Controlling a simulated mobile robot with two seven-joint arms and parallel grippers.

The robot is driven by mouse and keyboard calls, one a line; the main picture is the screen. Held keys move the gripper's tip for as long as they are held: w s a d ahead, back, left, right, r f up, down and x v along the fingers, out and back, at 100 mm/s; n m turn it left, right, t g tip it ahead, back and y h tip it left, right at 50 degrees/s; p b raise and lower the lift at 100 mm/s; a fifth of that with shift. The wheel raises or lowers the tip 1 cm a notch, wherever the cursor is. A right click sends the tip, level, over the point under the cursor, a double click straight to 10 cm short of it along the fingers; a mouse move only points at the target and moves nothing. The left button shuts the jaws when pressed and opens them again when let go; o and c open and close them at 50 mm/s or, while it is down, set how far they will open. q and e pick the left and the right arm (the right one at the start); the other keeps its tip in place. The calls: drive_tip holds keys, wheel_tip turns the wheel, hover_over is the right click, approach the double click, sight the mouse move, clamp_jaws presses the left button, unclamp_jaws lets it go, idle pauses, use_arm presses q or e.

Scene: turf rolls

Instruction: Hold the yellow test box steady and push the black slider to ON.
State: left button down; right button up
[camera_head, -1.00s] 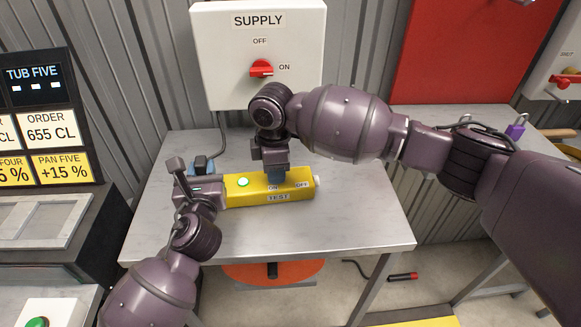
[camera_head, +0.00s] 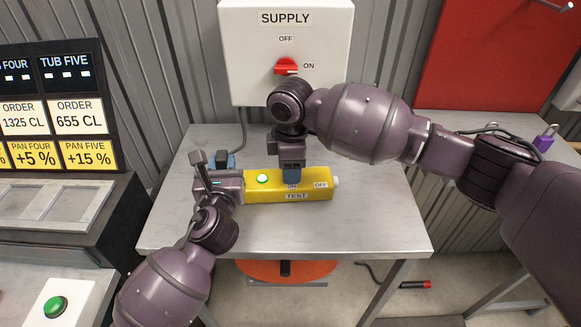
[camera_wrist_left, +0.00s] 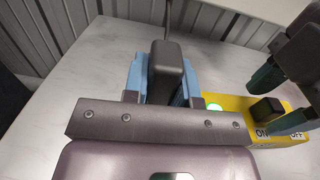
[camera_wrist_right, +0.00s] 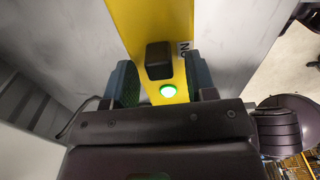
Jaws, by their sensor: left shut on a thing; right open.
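The yellow test box (camera_head: 258,190) lies on the grey table, its round lamp (camera_head: 262,179) glowing green. In the left wrist view its black slider (camera_wrist_left: 266,108) sits by the ON label, left of OFF. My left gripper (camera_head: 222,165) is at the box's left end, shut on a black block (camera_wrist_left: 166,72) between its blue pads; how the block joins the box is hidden. My right gripper (camera_head: 291,172) is open over the box near ON. In the right wrist view its fingers stand either side of the slider (camera_wrist_right: 159,60), with gaps visible.
A white SUPPLY panel (camera_head: 335,50) with a red knob (camera_head: 286,66) stands behind the table, a cable running down from it. The table (camera_head: 380,225) is clear at right and in front. A sign board and a green button (camera_head: 55,308) are at left.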

use_arm(q)
drive_tip(key=shift+a+f, duration=0.1)
drive_tip(key=shift+f, duration=0.3)
use_arm(e)
wheel_tip(320, 180, up, 11)
drive_tip(key=shift+r, duration=0.15)
drive_tip(key=shift+s, duration=0.1)
use_arm(q)
drive_tip(key=c, duration=1)
unclamp_jaws()
drive_tip(key=shift+w+a, duration=0.1)
drive_tip(key=shift+o, duration=0.8)
drive_tip(key=shift+r, duration=0.25)
